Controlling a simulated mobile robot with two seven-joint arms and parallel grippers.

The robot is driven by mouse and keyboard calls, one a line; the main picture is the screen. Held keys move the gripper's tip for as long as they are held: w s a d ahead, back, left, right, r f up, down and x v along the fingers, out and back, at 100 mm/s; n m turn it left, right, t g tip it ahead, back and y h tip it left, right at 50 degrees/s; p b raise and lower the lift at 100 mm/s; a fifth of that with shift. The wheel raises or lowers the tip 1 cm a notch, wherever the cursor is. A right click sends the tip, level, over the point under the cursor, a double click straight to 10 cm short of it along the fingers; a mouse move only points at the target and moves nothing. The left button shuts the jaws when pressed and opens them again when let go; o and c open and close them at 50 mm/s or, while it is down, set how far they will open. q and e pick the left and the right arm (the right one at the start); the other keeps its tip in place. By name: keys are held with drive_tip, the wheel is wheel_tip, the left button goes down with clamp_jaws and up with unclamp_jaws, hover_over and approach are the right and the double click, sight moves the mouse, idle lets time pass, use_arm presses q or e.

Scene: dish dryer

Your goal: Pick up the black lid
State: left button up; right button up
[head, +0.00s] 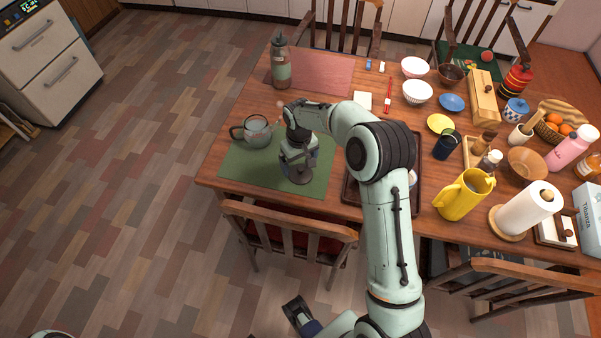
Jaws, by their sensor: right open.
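My right gripper (299,168) is over the green placemat (240,170) at the table's left front, pointing down, with its jaws open. A dark round shape (302,180) shows at its fingertips and may be the black lid, but the gripper covers much of it. I cannot tell whether the fingers touch it. A clear glass pot (256,132) with a dark handle stands on the same mat, just left of and behind the gripper.
A glass bottle (281,65) stands behind the pot, beside a pink placemat (320,73). My right arm crosses a dark tray (414,197). A yellow pitcher (462,195) and paper towel roll (529,210) stand to the right. A chair (289,230) stands at the front edge.

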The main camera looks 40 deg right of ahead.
sight(301, 169)
drive_tip(key=f, duration=0.4)
drive_tip(key=shift+d, duration=0.2)
drive_tip(key=c, duration=1.3)
drive_tip(key=shift+s+f, duration=0.1)
drive_tip(key=shift+s, duration=0.05)
clamp_jaws()
